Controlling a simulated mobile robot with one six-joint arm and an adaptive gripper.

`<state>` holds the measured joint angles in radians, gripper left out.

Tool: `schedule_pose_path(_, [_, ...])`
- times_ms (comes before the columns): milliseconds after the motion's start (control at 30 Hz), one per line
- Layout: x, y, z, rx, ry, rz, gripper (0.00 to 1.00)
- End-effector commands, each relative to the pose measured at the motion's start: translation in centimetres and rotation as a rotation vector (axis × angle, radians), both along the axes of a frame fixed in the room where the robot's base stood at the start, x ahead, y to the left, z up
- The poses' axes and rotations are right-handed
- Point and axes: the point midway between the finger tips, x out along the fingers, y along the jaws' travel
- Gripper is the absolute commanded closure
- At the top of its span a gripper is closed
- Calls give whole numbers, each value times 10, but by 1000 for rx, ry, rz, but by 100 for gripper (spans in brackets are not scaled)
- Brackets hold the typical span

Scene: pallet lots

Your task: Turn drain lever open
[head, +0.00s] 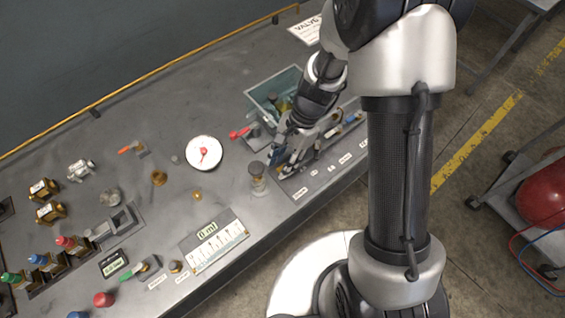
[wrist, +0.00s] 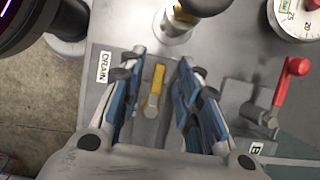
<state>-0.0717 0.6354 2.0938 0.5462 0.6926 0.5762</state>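The drain lever (wrist: 154,85) is a short yellow handle in the wrist view, beside a white label reading DRAIN (wrist: 103,67). It points up in that picture, away from my gripper's palm. My gripper (wrist: 160,66) is open, with one blue-padded finger on each side of the lever and a visible gap at both sides. In the head view my gripper (head: 287,158) is low over the bench's front edge; the lever is hidden there behind it.
A red-handled lever (wrist: 291,82) stands close to the right finger.

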Motion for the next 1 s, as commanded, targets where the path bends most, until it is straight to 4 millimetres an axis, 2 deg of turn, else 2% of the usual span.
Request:
schedule_pose_path(300, [0, 1, -2, 0, -1, 0, 69])
schedule_pose_path(767, [0, 1, -2, 0, 0, 0, 99])
schedule_pose_path(1000, [0, 1, -2, -1, -1, 1, 100])
